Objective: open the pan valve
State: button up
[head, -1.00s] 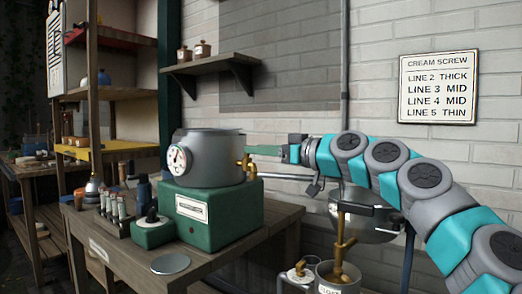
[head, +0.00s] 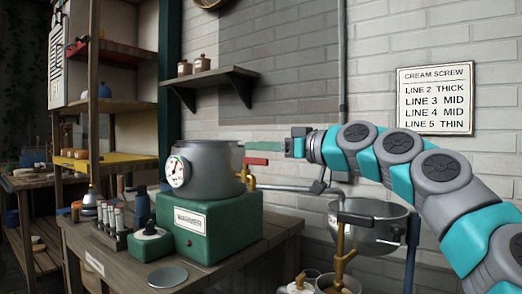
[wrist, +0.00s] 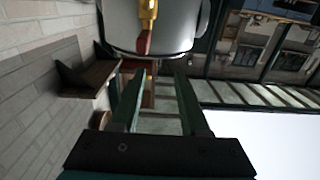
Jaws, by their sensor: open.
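The grey metal pan (head: 212,172) with a round dial (head: 177,171) sits on a green heater box (head: 215,228). The pan valve (head: 250,180) is a brass fitting on the pan's right side, with a red handle (head: 257,161) lying level and pointing right. My gripper (head: 250,146) is open and empty, its green fingers just above the red handle in the head view. In the wrist view, the brass valve (wrist: 147,12) and red handle (wrist: 144,42) lie ahead of my open fingers (wrist: 155,78). I see no contact between fingers and handle.
A metal bowl (head: 368,229) with a brass spout (head: 346,245) stands at the right, below my arm. A small green box with a dark knob (head: 150,230) and a rack of tubes (head: 115,228) stand left of the heater. A wall shelf (head: 212,79) is behind.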

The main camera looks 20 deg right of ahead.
jog(key=s+a+r+b, duration=0.1)
jog(key=s+b, duration=0.1)
jog(key=s, duration=1.1)
jog(key=shift+r, duration=0.1)
